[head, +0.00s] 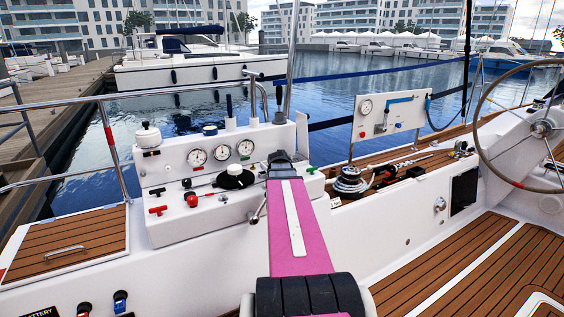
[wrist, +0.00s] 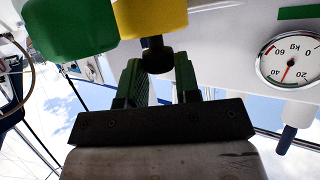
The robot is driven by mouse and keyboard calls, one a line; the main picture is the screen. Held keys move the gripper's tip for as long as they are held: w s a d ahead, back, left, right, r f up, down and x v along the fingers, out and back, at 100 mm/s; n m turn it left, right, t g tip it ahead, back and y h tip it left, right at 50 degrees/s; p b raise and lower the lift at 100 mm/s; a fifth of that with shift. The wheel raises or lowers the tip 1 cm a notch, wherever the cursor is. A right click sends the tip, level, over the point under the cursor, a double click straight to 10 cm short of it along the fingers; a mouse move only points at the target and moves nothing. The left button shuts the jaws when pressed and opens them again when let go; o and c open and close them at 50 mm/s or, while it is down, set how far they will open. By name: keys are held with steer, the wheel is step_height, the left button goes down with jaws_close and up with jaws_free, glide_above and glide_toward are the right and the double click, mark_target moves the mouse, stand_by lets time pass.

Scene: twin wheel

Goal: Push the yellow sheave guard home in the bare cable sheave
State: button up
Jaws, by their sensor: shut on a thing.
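My gripper (head: 281,158) is at the right part of the white console's face, at the end of my pink arm. In the wrist view its two green-padded fingers (wrist: 158,68) stand on either side of a small black knob (wrist: 157,55). A yellow block (wrist: 152,17), apparently the sheave guard, is directly beyond the knob at the top edge. I take the gripper to be shut on the guard by this knob. The bare cable sheave cannot be made out. In the head view my gripper and arm hide the guard.
A large green piece (wrist: 72,30) is close beside the yellow block. A kg gauge (wrist: 290,60) is on the white panel. The white console (head: 205,168) carries several gauges, a black knob (head: 235,177) and red handles (head: 192,200). A winch (head: 351,182) stands to the right.

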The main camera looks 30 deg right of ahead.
steer(key=shift+f, duration=0.4)
steer(key=o, duration=1)
steer(key=shift+s, duration=0.1)
steer(key=v, duration=1)
steer(key=shift+s+a+r, duration=0.15)
steer(key=shift+s, duration=0.15)
